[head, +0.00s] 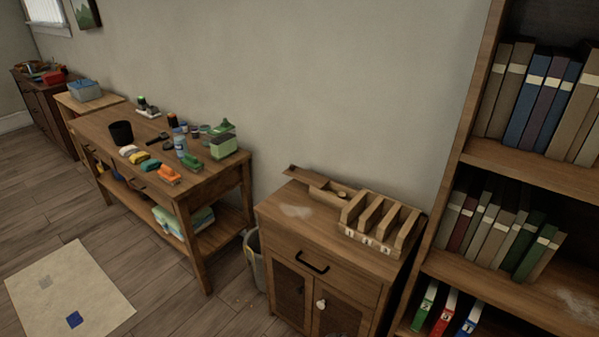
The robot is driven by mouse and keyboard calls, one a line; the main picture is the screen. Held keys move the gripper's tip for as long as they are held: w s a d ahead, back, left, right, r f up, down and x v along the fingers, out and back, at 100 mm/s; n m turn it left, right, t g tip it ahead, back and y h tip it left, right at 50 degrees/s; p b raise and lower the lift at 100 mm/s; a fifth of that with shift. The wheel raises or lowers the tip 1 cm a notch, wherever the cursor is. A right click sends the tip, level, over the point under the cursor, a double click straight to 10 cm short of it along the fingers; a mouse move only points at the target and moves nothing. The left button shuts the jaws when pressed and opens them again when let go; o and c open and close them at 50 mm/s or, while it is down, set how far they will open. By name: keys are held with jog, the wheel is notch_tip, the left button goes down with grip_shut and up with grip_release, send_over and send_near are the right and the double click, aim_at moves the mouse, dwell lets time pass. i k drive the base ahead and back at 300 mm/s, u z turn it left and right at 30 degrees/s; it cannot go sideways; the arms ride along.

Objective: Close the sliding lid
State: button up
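A small wooden box (328,196) sits on top of the wooden cabinet (277,216), near the wall. A flat wooden piece that looks like its sliding lid (300,174) sticks out to the left, past the box's end. Part of the box's inside looks open, and a small round knob or object (342,195) shows near its right end. The details are too small to tell more.
A slotted wooden rack (380,222) stands right of the box, close to it. A tall bookshelf (510,165) rises at the right. A workbench (105,125) with tools and bottles stands left. A bin (254,258) sits between workbench and cabinet. A mat (68,290) lies on the floor.

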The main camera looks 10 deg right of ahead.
aim_at(302, 175)
jog(key=i, duration=0.25)
jog(key=z, duration=0.1)
jog(key=k, duration=1.35)
jog(key=u, duration=0.15)
jog(key=i, duration=0.65)
jog(key=u, duration=0.75)
jog(key=i, duration=1.4)
jog(key=u, duration=0.25)
